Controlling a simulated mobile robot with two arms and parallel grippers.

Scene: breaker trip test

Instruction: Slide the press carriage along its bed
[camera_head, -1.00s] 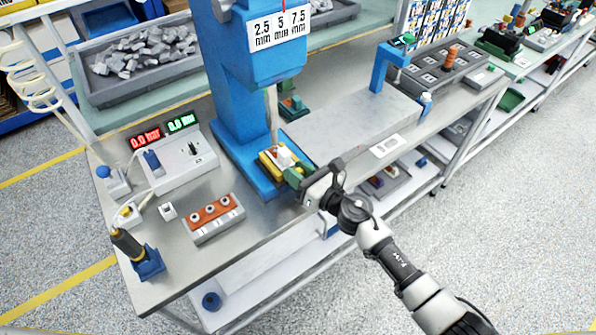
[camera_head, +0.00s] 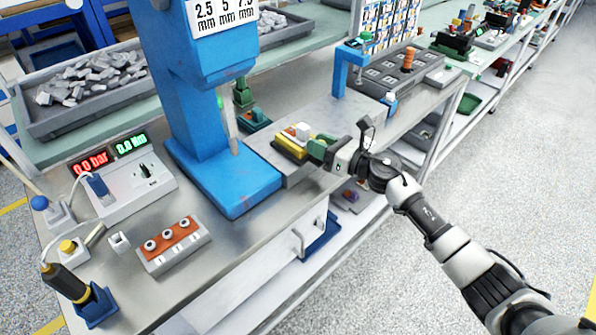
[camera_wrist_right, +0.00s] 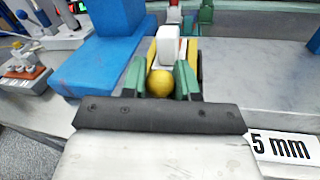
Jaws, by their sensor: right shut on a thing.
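The press carriage (camera_head: 291,145) is a yellow block with a white-and-red piece on top. It sits on the flat grey bed (camera_head: 340,122), to the right of the blue press base (camera_head: 240,185). My right gripper (camera_head: 322,149) reaches in from the right, its green fingers at the carriage's near right end. In the right wrist view the fingers (camera_wrist_right: 160,80) are shut around a yellow ball knob (camera_wrist_right: 160,83), with the white block (camera_wrist_right: 168,45) of the carriage just beyond. My left gripper is out of view.
The blue press column (camera_head: 190,90) stands left of the carriage. A blue post (camera_head: 342,72) rises from the bed's far end. A red-topped block (camera_head: 172,243) and a unit with displays (camera_head: 125,180) lie at left. The bed between carriage and post looks clear.

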